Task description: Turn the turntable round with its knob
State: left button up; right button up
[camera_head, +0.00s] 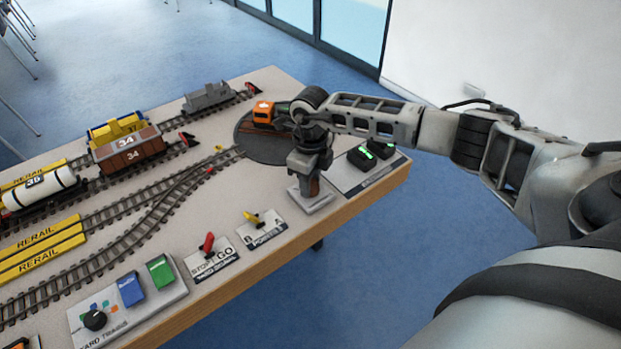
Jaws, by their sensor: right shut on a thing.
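The turntable (258,148) is a dark round disc set into the table's far right part, partly hidden behind my right arm. A small orange locomotive (264,112) stands on it, its right part hidden by the arm. My right gripper (311,184) points down over a pale square base (316,206) at the table's front right. It is shut on the turntable's knob, which the fingers mostly hide. The exact angle of the knob cannot be told. My left gripper is not in view.
Nearer stand a yellow points lever (253,218), a red stop/go lever (208,243) and a control box (128,308). Tracks (130,222) with wagons, including a brown one (130,150), fill the left.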

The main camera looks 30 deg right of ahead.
jog(key=m, duration=0.4)
jog(key=shift+r+m, duration=0.1)
jog(key=shift+m, duration=0.3)
jog(key=shift+w, duration=0.1)
jog(key=o, duration=1)
notch_tip(320, 180, up, 16)
jog(key=shift+f+b, duration=0.1)
jog(key=shift+b, duration=0.4)
